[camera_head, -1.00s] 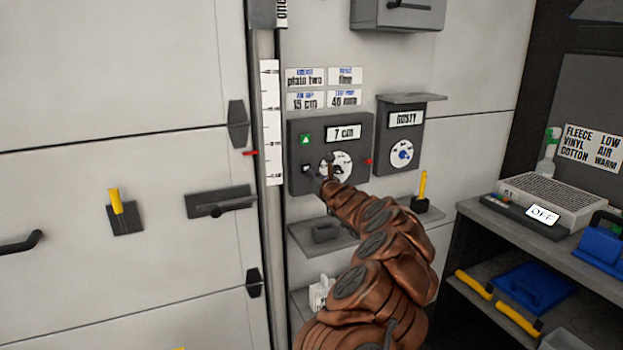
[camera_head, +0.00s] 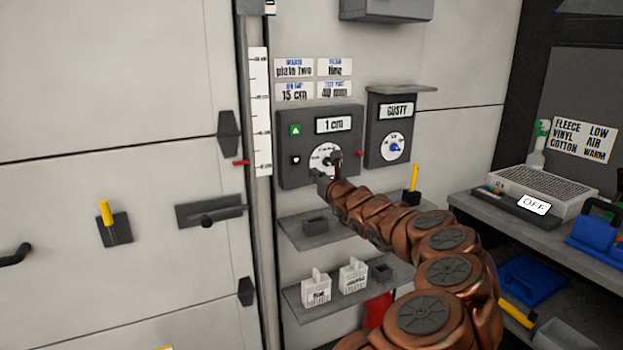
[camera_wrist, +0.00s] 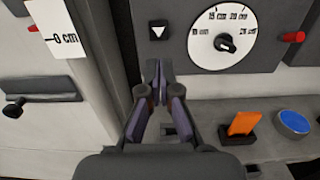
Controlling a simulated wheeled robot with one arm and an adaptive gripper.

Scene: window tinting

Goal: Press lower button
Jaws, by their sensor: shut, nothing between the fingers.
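The lower button (camera_head: 295,160) is a small black square with a white down arrow, on the dark control panel (camera_head: 288,182), below a green up-arrow button (camera_head: 295,130). In the wrist view the lower button (camera_wrist: 158,31) is just beyond my fingertips. My gripper (camera_head: 324,181) is shut and empty, at the panel's lower edge, below and right of the lower button. In the wrist view a gap shows between the button and my gripper (camera_wrist: 157,78). The panel display (camera_head: 335,124) reads "1 cm".
A white dial (camera_head: 322,153) with a dark knob is right of the button. A red peg (camera_head: 360,154) sticks out at the panel's right side. Grey shelves (camera_head: 300,240) lie below. A ruler strip (camera_head: 259,110) with a red pointer (camera_head: 241,162) is to the left.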

